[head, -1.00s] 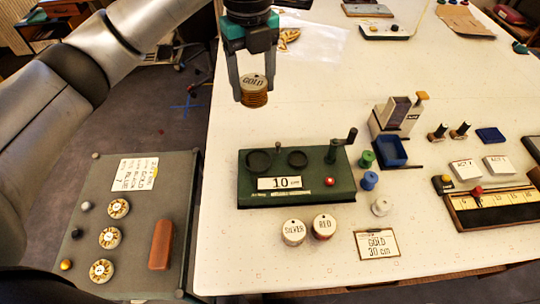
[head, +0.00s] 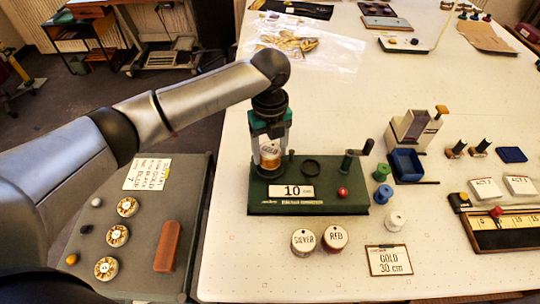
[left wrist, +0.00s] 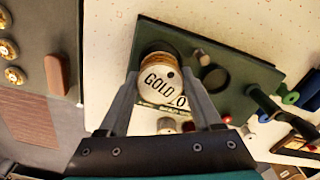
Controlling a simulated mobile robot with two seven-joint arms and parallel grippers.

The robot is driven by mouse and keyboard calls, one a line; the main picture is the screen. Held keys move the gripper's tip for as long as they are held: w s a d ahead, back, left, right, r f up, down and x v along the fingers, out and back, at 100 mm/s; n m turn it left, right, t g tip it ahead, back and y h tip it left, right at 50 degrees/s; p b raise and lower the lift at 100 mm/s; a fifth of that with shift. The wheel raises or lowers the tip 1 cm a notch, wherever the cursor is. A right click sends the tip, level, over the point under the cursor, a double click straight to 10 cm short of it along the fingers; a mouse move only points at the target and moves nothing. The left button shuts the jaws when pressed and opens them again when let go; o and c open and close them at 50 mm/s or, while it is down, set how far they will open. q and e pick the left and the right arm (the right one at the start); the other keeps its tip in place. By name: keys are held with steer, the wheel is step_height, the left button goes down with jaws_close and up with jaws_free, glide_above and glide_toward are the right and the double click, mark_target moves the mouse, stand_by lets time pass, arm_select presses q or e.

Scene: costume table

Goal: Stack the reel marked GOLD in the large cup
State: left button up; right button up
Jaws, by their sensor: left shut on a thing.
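The reel marked GOLD (head: 270,160) has a white top and copper-coloured windings. My left gripper (head: 269,152) is shut on it, pointing down over the left part of the green box (head: 318,202). The reel is upright at the large cup's place, and the large cup is hidden behind and under it. I cannot tell whether the reel rests in the cup or hangs just above it. In the left wrist view the GOLD label (left wrist: 160,84) faces up between the fingers. The smaller cup (head: 310,168) is empty beside it. My right gripper is not in view.
The crank post (head: 347,163) and red knob (head: 343,192) stand on the box's right side. The reels marked SILVER (head: 304,241) and RED (head: 335,238) stand in front. A GOLD 30 cm card (head: 389,260) lies right of them. Small spools (head: 382,194) stand right of the box.

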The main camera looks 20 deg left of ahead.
mark_target(270, 158)
arm_select(q)
steer(key=shift+f, duration=1.15)
steer(key=shift+f, duration=0.3)
steer(key=o, duration=1.4)
step_height(270, 158, up, 13)
steer(key=shift+f+p, duration=0.15)
steer(key=shift+p, duration=0.25)
steer(key=shift+f, duration=0.1)
